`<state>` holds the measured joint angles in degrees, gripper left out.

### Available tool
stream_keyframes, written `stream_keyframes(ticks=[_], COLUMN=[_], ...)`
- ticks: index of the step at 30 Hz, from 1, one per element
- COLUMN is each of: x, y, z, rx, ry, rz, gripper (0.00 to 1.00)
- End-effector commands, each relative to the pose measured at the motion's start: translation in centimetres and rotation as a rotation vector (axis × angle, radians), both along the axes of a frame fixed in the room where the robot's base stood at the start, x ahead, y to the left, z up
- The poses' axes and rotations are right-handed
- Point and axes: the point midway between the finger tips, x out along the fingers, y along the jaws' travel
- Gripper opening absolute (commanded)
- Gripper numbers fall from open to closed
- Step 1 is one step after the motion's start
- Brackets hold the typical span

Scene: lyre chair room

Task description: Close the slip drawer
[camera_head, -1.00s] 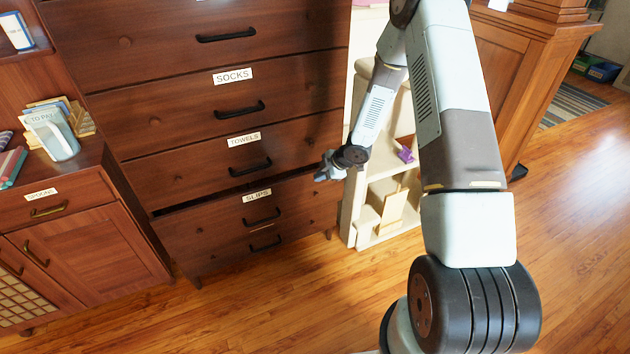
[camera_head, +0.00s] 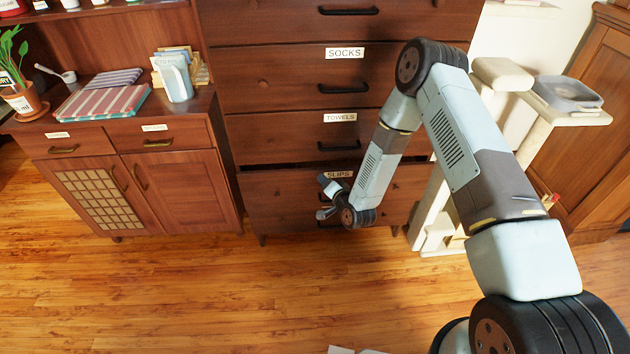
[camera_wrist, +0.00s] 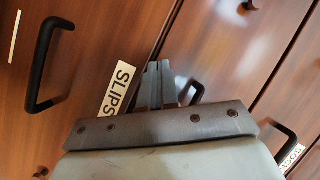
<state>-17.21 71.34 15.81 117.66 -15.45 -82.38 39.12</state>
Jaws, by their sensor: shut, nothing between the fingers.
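The slip drawer (camera_head: 285,195), brown wood with a white SLIPS label (camera_head: 339,174), is at the bottom of the tall chest in the head view. It stands slightly out, with a dark gap along its top edge. My gripper (camera_head: 325,194) is shut and empty in front of the drawer face, near the label, partly covering the front and handle. In the wrist view my closed fingers (camera_wrist: 155,84) are beside the SLIPS label (camera_wrist: 118,88), and the drawer's black handle (camera_wrist: 42,65) is at left. Whether the fingertips touch the wood I cannot tell.
The towels drawer (camera_head: 270,140) and socks drawer (camera_head: 265,90) above look shut. A cream shelf stand (camera_head: 435,215) is at right. The wood floor (camera_head: 200,290) in front is clear.

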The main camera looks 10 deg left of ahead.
Motion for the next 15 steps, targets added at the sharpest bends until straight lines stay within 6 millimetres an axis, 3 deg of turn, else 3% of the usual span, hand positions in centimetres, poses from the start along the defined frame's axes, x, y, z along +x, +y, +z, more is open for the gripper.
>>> stream_keyframes(ticks=[3, 9, 15], x=[-2.9, -7.3, -9.4], y=[1.2, 0.8, 0.1], z=[-2.0, -3.9, -4.3], rx=[0.21, 0.484, 0.601], ry=[0.091, 0.14, 0.134], rz=[-0.166, -0.375, -0.451], gripper=[0.0, 0.0, 0.0])
